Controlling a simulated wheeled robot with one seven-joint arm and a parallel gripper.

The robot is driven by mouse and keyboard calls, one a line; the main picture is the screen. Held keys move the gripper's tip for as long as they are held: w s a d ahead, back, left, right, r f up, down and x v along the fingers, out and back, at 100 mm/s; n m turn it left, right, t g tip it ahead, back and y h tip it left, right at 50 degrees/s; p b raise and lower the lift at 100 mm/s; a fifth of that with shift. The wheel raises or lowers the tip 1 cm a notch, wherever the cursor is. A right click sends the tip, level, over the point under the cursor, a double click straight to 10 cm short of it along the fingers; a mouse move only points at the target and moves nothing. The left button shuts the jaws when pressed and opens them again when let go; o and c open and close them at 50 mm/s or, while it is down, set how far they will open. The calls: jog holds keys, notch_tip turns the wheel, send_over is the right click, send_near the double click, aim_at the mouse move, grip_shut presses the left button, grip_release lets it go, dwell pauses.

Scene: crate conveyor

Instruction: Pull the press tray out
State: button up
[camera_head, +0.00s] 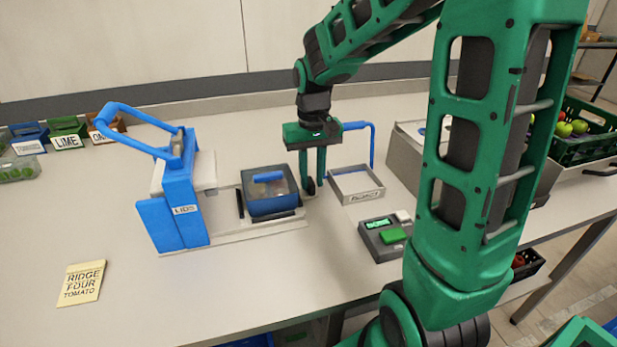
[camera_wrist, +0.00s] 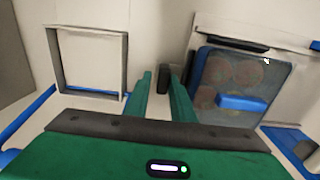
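The press (camera_head: 182,200) is blue and white with a raised blue lever, and stands left of centre on the bench. Its pale tray (camera_head: 285,222) lies at the press's right side. A blue box (camera_head: 272,205) with a clear lid and blue grip sits on it; the wrist view shows round reddish things under the lid (camera_wrist: 240,75). A dark upright handle (camera_head: 310,187) stands at the tray's right end. My gripper (camera_head: 312,180) points down there, its fingers apart on either side of the dark handle (camera_wrist: 163,78), with small gaps showing.
A shallow open frame-like tray (camera_head: 356,186) is close right of my gripper, with a blue bent bar (camera_head: 373,145) behind. A grey scale-like device (camera_head: 385,238) stands in front. A yellow note (camera_head: 82,283) reads "RIDGE FOUR TOMATO". Labelled bins (camera_head: 68,138) stand at the back left. The front-left bench is mostly clear.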

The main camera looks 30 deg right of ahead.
notch_tip(320, 180, up, 11)
jog(key=shift+f, duration=0.15)
dwell(0.5)
dwell(0.4)
